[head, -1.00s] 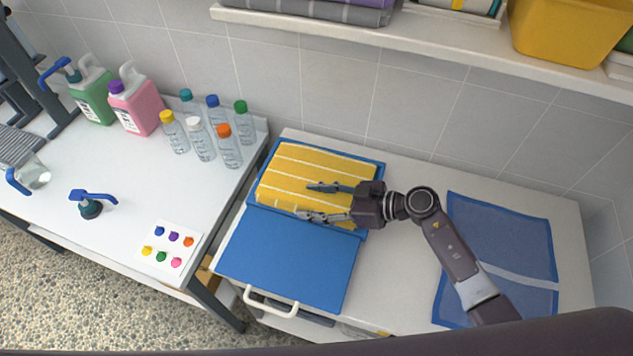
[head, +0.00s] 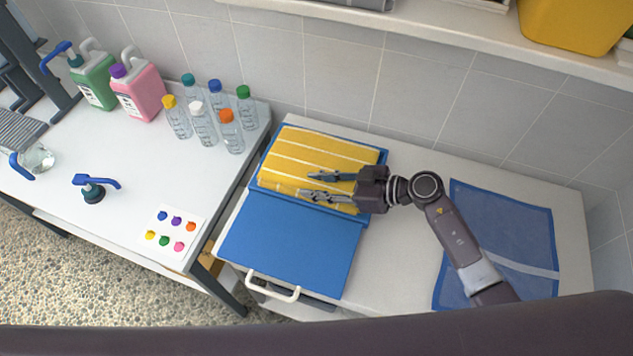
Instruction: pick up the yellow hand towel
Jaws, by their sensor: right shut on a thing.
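The towel still appears to rest on the mat. My left gripper is not in view.
A blue mesh bag (head: 500,240) lies to the right on the counter. Several small bottles (head: 203,124), a pink jug (head: 138,92) and a green jug (head: 94,80) stand on the left table. A shelf (head: 420,28) with a yellow bin (head: 577,22) overhangs the back.

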